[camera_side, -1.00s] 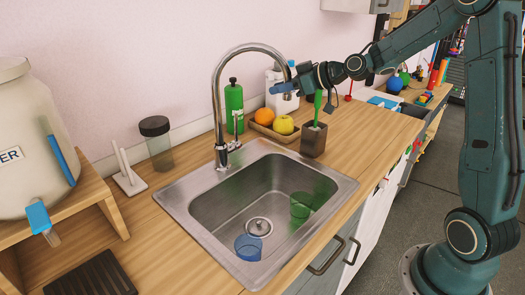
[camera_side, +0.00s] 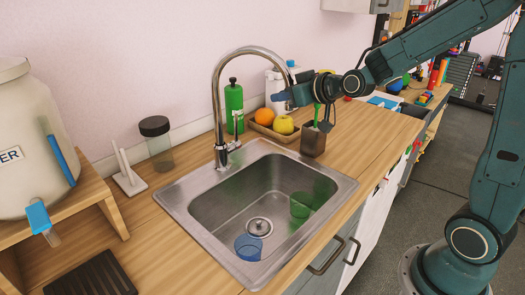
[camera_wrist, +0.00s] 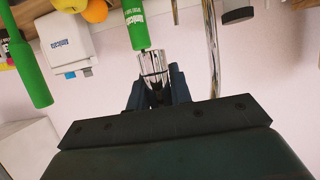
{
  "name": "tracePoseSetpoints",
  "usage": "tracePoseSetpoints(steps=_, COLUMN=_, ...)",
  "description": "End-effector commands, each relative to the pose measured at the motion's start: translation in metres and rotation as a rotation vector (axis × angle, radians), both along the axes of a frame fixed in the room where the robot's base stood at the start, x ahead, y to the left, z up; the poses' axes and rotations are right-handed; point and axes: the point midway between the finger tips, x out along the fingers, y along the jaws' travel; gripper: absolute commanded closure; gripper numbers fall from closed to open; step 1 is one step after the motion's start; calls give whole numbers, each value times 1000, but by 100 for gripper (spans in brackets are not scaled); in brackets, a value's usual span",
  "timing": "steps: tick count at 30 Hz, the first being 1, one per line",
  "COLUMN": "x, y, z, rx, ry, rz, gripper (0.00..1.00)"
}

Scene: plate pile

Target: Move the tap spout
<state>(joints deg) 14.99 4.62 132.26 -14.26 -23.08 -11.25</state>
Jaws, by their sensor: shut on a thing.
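The chrome tap spout (camera_side: 219,82) rises from the tap base behind the sink and arches over to the right. Its end hangs behind the sink's right rear corner, near the tray of fruit. My gripper (camera_side: 288,96) is at that end and covers part of it. In the wrist view, my gripper (camera_wrist: 156,92) is shut on the chrome spout head (camera_wrist: 153,65), which sits between the two dark fingers. The tap's lever handle (camera_side: 237,122) stands by the base. The steel sink (camera_side: 183,212) lies in front.
A green bottle (camera_side: 234,103), a white bottle (camera_side: 272,92), a fruit tray (camera_side: 290,137) and a brown brush holder (camera_side: 313,143) stand close to my gripper. A blue cup (camera_side: 248,247) and a green cup (camera_side: 301,206) are in the sink. Free counter lies to the right.

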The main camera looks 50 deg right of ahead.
Motion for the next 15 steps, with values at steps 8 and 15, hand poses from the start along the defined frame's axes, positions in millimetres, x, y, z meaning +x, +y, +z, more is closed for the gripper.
tracePoseSetpoints(steps=8, x=-9, y=17, z=2, rx=0, ry=-5, rz=-83, gripper=100)
tracePoseSetpoints(steps=15, x=-15, y=29, z=2, rx=0, ry=-6, rz=-161, gripper=100)
